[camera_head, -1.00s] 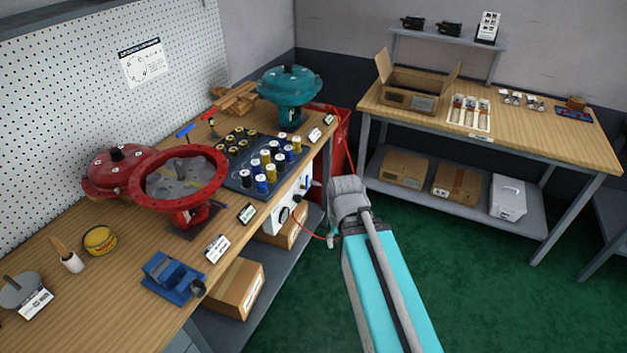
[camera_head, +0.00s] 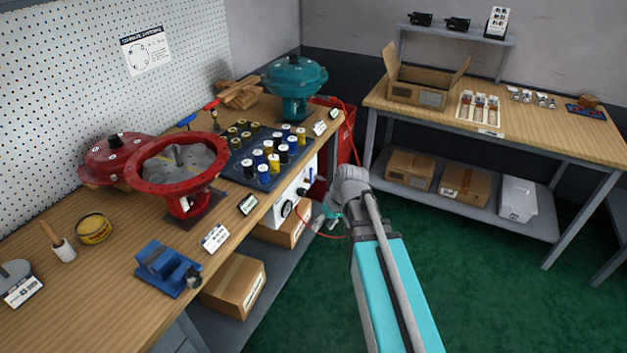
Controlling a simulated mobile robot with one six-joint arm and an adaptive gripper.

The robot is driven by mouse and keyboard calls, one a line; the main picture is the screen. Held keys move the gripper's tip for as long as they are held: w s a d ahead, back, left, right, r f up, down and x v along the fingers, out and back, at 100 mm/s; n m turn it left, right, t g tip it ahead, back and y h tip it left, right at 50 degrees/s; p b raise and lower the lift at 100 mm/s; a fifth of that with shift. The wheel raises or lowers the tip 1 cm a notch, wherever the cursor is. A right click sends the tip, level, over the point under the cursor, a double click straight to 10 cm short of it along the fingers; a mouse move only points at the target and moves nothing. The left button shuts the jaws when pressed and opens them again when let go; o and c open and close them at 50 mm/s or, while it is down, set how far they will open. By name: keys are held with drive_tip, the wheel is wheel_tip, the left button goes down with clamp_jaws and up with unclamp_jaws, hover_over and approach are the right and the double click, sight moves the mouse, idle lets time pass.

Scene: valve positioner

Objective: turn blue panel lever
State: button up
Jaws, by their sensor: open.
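The blue panel lever (camera_head: 309,179) is small and sits on the right part of the white panel (camera_head: 290,197) under the front edge of the left workbench. A round black gauge (camera_head: 287,209) and a dark knob are on the same panel. My gripper (camera_head: 321,223) is small in view, just below and right of the lever, in front of the panel's right end. It is open and seems apart from the lever. My own arm hides part of the wrist, and the fingers are too small to make out well.
A red hose (camera_head: 330,236) hangs below the panel near my gripper. Cardboard boxes (camera_head: 235,284) stand on the shelf under the bench. A red bin (camera_head: 338,130) stands behind my arm. Green floor is free at the right, before the second table (camera_head: 560,130).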

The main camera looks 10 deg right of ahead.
drive_tip(key=w+f+n+t+y+b, duration=0.2)
drive_tip(key=w+f+n+y+b, duration=0.15)
drive_tip(key=w+f+b, duration=0.4)
drive_tip(key=n+t+y+b, duration=0.4)
drive_tip(key=t+y+b, duration=0.35)
drive_tip(key=b, duration=1.05)
approach(311, 181)
drive_tip(key=s+d+r, duration=0.2)
drive_tip(key=d+r, duration=0.1)
drive_tip(key=r, duration=0.2)
drive_tip(key=shift+w+d, duration=0.1)
drive_tip(key=shift+w, duration=0.15)
drive_tip(key=x, duration=1.4)
drive_tip(key=shift+d+f, duration=0.1)
drive_tip(key=shift+c, duration=0.2)
clamp_jaws()
